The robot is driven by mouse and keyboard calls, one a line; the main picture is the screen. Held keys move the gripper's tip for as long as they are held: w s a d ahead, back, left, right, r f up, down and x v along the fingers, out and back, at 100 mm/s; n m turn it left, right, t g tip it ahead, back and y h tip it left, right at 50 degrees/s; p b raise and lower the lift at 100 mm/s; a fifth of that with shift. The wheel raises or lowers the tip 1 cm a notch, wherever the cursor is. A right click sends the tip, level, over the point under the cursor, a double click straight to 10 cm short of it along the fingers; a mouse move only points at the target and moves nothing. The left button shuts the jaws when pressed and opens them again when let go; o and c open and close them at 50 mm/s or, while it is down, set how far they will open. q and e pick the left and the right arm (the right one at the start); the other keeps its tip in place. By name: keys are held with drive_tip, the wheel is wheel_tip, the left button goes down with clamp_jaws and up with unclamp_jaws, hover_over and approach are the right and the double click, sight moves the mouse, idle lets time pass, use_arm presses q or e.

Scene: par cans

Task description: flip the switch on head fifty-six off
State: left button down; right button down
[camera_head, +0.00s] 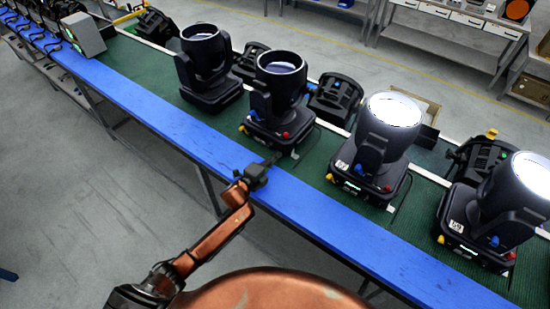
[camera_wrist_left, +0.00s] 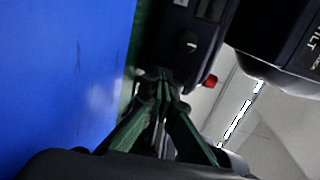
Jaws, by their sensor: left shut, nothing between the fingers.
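Several black moving-head lamps stand in a row on the green bench strip. My left gripper (camera_head: 275,159) is shut and empty, with its tips at the front of the base of the second lamp from the left (camera_head: 278,105), whose lens is dark. In the left wrist view the shut fingers (camera_wrist_left: 164,76) point at this lamp's base (camera_wrist_left: 187,25), close below a round knob (camera_wrist_left: 187,42); I cannot tell whether they touch. A red knob (camera_wrist_left: 210,81) is to their right. My right gripper is out of view.
The leftmost large lamp (camera_head: 205,62) is dark; two lamps to the right, one nearer (camera_head: 382,135) and one at the edge (camera_head: 505,205), glow white. The blue bench edge (camera_head: 150,118) in front is clear. More black units stand behind.

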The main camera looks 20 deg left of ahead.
use_arm(q)
drive_tip(key=v, duration=1.2)
idle(0.4)
